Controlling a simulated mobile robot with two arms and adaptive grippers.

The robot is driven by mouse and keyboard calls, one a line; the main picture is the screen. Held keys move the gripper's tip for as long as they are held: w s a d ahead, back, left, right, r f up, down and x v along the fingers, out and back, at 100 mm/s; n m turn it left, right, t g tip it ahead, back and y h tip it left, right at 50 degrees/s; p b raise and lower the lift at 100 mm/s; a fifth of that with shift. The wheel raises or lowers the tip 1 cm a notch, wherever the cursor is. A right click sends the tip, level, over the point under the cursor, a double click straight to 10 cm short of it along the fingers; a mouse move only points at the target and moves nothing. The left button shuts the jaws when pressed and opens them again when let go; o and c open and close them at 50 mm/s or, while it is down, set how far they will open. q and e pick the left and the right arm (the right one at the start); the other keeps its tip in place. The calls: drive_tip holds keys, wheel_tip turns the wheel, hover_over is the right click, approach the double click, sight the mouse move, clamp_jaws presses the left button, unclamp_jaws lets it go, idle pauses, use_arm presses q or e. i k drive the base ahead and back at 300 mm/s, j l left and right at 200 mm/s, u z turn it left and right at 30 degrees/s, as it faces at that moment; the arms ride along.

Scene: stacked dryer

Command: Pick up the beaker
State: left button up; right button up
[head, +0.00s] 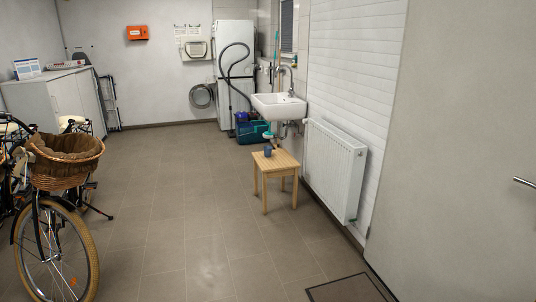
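A small dark blue cup-shaped object (268,151), which looks like the beaker, stands upright on a low wooden stool (284,162). The stool stands on the floor below and in front of the white sink, left of the radiator. The object is far away and small, so its details cannot be made out. Neither of my grippers is in the head view.
A white sink (279,106) hangs above the stool, and a white radiator (334,168) is on the right wall. A bicycle with a wicker basket (66,170) stands at the left. The tiled floor (185,210) in the middle is clear. A floor mat (345,290) lies at front right.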

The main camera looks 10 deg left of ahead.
sight(267, 150)
drive_tip(key=i+j+u, duration=0.4)
drive_tip(key=i, duration=0.25)
drive_tip(key=i+u, duration=0.35)
drive_tip(key=i, duration=2.65)
drive_tip(key=j+u, duration=0.05)
drive_tip(key=j, duration=0.1)
